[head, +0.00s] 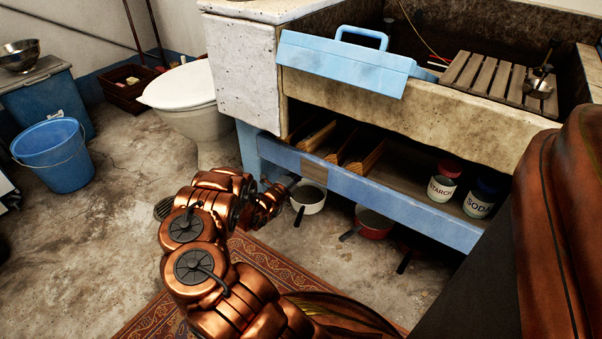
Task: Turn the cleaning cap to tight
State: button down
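I cannot make out a cleaning cap in the head view; it may be hidden or out of frame. My copper arm reaches from the bottom centre towards the shelf front under the trough. My gripper (286,186) is at the arm's far end, dark and small, close to the left end of the blue shelf board. Its fingers are too small and too covered by the wrist to tell whether they are open or shut. A grey ribbed piece (163,208) shows just left of the arm, partly covered; I cannot tell what it is.
The stone trough (420,112) holds a blue caddy (345,66) and a slatted wooden rack (488,76). The blue shelf board (390,205) runs below, with pots (309,198) under it. A toilet (184,88) and blue bucket (55,158) stand left. Concrete floor (105,225) is clear between.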

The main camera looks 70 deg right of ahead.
jog(key=shift+r, duration=0.15)
dwell(0.4)
jog(key=c, duration=1.2)
grip_release()
jog(key=v, duration=1.2)
